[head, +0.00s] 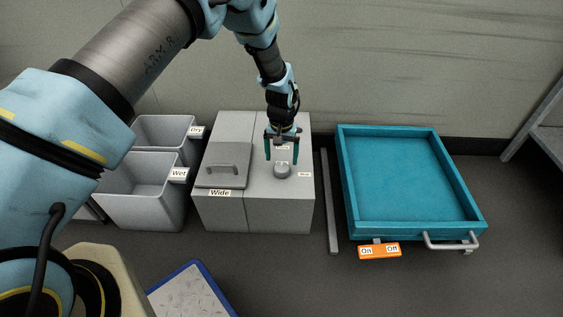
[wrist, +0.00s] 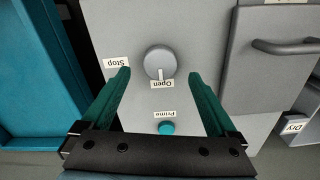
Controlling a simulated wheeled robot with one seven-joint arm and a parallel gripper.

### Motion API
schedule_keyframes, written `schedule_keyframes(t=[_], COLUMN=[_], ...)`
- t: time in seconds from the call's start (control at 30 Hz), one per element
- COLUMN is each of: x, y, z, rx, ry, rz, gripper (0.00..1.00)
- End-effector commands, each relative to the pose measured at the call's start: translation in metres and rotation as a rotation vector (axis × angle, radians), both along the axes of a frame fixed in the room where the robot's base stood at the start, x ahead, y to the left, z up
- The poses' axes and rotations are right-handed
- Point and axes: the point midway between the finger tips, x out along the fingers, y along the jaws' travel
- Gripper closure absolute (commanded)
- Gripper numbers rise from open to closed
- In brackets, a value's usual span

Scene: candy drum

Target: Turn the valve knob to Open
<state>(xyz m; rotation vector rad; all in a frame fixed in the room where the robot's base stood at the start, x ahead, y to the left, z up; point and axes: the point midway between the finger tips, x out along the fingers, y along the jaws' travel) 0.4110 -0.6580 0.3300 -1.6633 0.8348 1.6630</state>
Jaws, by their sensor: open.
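The valve knob (head: 282,171) is a round grey knob on top of the right-hand grey cabinet. In the wrist view the knob (wrist: 159,60) has a white mark that points at the "Open" label (wrist: 162,84). The "Stop" label (wrist: 117,62) lies to the left of the knob there. My gripper (head: 282,161) is open, with its two teal fingers pointing down just behind the knob. In the wrist view its fingertips (wrist: 159,73) lie on either side of the knob's lower edge, apart from it, and nothing is between them but the view of the panel.
A teal button (wrist: 166,128) labelled "Prime" sits beyond "Open". A lid with a handle (head: 222,164), labelled "Wide", is left of the knob. Grey bins (head: 140,190) stand further left. A blue tray cart (head: 345,180) stands right, past a grey bar (head: 329,205).

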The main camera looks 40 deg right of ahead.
Motion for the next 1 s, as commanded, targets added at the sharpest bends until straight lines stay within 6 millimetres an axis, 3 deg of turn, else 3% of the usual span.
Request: schedule_keyframes(t=[0.1,0.3,1.0], x=[0.000,0.000,0.000], y=[-0.001,0.000,0.000], z=[0.028,0.054,0.060], rx=[-0.003,-0.001,0.000], ry=[-0.001,0.000,0.000], rz=[0.000,0.000,0.001], gripper=[0.06,0.06,0.06])
